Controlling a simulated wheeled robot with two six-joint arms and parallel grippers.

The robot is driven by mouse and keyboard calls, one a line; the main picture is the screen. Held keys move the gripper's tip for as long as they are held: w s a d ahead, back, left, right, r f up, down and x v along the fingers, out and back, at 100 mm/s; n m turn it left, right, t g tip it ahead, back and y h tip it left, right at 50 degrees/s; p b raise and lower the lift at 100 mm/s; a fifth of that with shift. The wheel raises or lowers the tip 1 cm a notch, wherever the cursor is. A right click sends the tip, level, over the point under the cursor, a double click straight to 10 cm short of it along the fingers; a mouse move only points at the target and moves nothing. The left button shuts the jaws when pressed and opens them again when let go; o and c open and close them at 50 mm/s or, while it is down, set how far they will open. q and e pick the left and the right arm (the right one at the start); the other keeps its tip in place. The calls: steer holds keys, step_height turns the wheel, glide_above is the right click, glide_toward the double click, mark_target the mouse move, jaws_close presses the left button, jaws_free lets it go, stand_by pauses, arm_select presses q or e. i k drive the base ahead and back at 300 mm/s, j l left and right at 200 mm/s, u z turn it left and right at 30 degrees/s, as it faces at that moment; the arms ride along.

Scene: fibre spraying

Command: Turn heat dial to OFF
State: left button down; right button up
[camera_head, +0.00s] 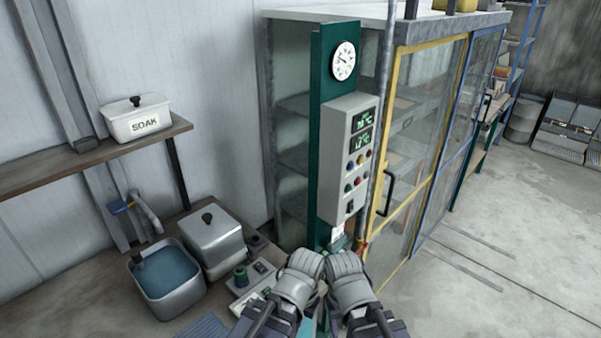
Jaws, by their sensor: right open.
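No dial with a readable heat or OFF label shows. A grey control box (354,140) on a green post carries two lit displays, several coloured buttons and a dark switch near its base. A small grey unit (266,268) on the bench has a green knob (241,277) on top; I cannot tell whether either holds the heat dial. My left gripper (304,264) and right gripper (345,264) are side by side below the control box, in front of the post's foot. The right is open and nothing shows in it. The left's jaws are hidden from view.
A water-filled metal basin (169,281) and a lidded metal box (212,242) stand on the bench left of my grippers. A white SOAK container (136,121) sits on the shelf above.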

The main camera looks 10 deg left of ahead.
mark_target(250, 303)
steer(key=k+j+u, duration=0.1)
steer(key=k, duration=0.3)
steer(key=k+j+u, duration=0.15)
steer(key=k+j, duration=0.2)
steer(key=k, duration=0.05)
